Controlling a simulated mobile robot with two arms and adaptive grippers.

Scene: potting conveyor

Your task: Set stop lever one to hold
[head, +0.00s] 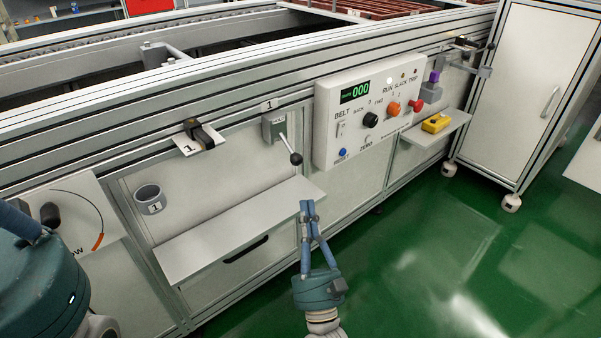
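Stop lever one is a grey box (274,127) on the conveyor's side panel, under a plate marked 1. Its thin rod slants down and to the right and ends in a black knob (296,158). I cannot read the markings on the box. My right gripper (308,204) is below the knob and apart from it, in front of the shelf's right end. Its blue fingers point up and their tips are together, with nothing seen between them. My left gripper (20,222) is only partly in view at the left edge, and its fingertips are hidden.
A control box (330,132) with knobs and buttons stands out right of the lever. A white shelf (235,232) juts out below. A grey cup (149,194) and a black sensor (203,135) are to the left. Green floor is free at right.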

